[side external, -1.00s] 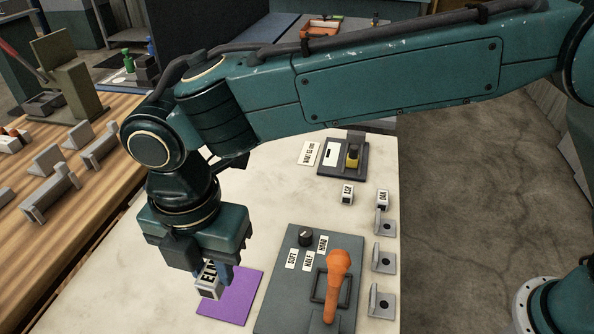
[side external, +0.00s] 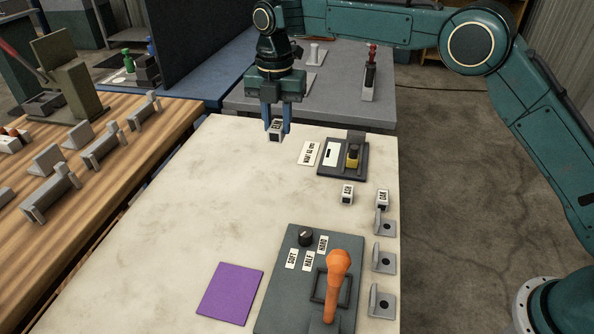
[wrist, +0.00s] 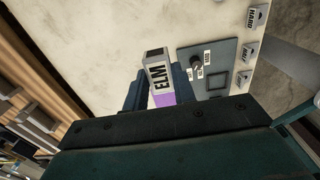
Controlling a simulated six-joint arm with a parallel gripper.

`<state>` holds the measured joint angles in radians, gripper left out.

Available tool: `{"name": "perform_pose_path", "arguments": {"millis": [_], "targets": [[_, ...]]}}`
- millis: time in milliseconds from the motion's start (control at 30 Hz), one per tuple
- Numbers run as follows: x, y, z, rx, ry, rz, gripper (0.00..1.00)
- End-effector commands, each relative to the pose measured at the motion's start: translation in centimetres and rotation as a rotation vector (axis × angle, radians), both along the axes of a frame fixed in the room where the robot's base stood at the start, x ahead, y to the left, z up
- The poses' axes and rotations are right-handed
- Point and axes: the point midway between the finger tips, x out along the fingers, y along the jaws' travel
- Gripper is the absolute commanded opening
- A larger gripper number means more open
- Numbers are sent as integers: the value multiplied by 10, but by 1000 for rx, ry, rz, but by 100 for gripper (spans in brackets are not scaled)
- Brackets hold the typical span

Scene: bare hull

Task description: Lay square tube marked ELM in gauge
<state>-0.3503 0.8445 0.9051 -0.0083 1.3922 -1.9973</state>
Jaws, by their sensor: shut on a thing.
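My gripper (side external: 277,126) is shut on the square tube marked ELM (side external: 275,135), a short pale tube with a dark open end. It holds the tube above the far edge of the cream table, left of a dark plate (side external: 329,172). The wrist view shows the ELM label on the tube (wrist: 160,77) between the fingers. Two similar tubes stand on the table to the right, one marked ASH (side external: 347,195) and one that appears to read OAK (side external: 382,199). The dark plate bears a white rectangle and a yellow-black part; I cannot tell whether it is the gauge.
A purple mat (side external: 230,293) lies bare at the front. A grey panel (side external: 290,318) carries a knob, SOFT, HALF and HARD labels and an orange-handled lever (side external: 338,275). Grey brackets (side external: 383,257) line the right edge. A small label card (side external: 310,153) lies beside the dark plate.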

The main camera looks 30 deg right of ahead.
Motion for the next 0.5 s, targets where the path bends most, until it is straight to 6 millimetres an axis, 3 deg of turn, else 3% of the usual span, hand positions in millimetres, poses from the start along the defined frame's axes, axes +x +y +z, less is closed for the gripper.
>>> {"name": "perform_pose_path", "arguments": {"millis": [33,200,500], "targets": [[10,-21,0,0,0,-8,1],[35,-81,1,0,-1,-7,1],[60,-193,2,0,-1,-7,1]]}}
